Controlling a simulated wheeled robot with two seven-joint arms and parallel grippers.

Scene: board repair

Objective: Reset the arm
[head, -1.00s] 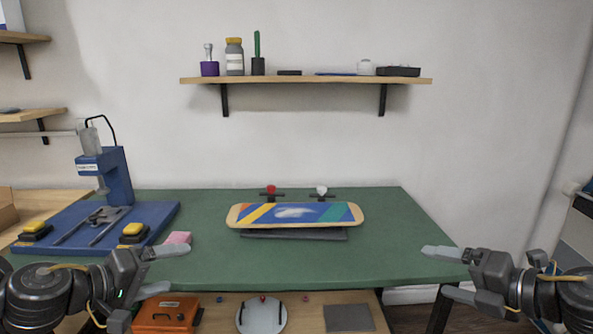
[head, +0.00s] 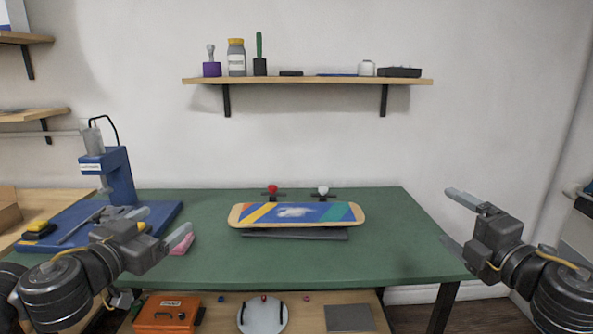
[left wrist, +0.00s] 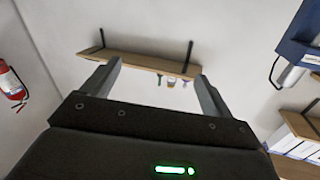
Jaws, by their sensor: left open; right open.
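My left gripper (head: 160,228) is at the left front of the green table, its two fingers apart with nothing between them. It hides part of the blue press base and a yellow button, and its lower finger is close to the pink block (head: 183,243). In the left wrist view my left gripper (left wrist: 158,80) is open and empty, pointing toward the wall and shelf. My right gripper (head: 455,222) is open and empty off the table's right edge, with its fingers pointing up and to the left.
A striped skateboard deck (head: 295,214) rests on a dark stand mid-table. A blue press (head: 120,180) stands at the left. The green table (head: 320,262) is clear in front. An orange toolbox (head: 166,314) sits below. A wall shelf (head: 310,81) holds several items.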

